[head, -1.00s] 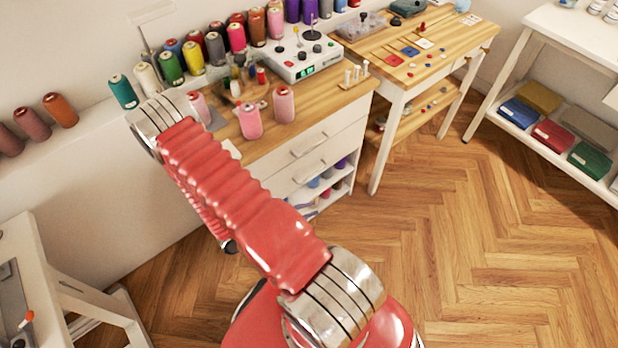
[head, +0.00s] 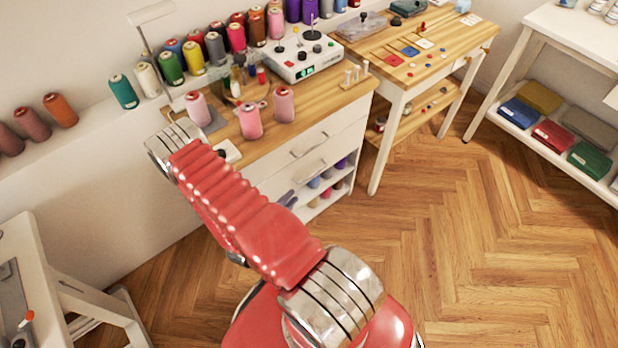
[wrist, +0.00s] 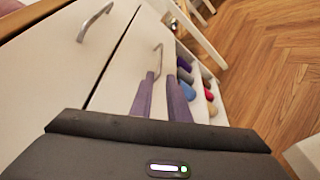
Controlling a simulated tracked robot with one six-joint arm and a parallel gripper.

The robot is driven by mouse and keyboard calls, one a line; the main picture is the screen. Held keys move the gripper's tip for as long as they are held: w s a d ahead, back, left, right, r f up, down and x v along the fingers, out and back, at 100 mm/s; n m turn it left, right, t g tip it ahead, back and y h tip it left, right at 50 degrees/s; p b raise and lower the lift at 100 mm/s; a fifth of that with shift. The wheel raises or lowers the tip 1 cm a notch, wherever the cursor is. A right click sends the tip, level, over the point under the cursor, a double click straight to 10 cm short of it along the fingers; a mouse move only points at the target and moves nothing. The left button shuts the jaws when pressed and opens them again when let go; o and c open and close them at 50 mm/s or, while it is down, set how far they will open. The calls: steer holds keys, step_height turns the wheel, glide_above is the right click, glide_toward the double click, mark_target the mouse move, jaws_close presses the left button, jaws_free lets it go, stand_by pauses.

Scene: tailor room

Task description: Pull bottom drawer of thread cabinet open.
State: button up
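The white thread cabinet (head: 345,140) has two drawers, both looking shut. The bottom drawer (head: 279,184) has a curved metal handle (head: 311,169), which also shows in the wrist view (wrist: 158,56). My gripper (wrist: 164,74) shows two purple-grey fingers, apart, with nothing between them that I can make out. The handle stands just beyond the fingertips, nearer the left finger. Contact cannot be told. In the head view my red arm hides part of the cabinet front, and only a bit of the gripper shows beside the bottom drawer.
The top drawer handle (wrist: 95,20) is up and left in the wrist view. An open shelf with several spools (head: 325,185) lies below the drawers. Pink spools (head: 250,121) stand on the cabinet top. A wooden worktable (head: 430,60) is to the right. The floor in front is clear.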

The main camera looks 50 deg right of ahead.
mark_target(310, 177)
steer(key=shift+d, duration=0.15)
steer(key=shift+x, duration=6.75)
steer(key=shift+s, duration=0.1)
steer(key=shift+c, duration=0.5)
jaws_close()
steer(key=shift+f, duration=0.1)
steer(key=shift+s, duration=0.1)
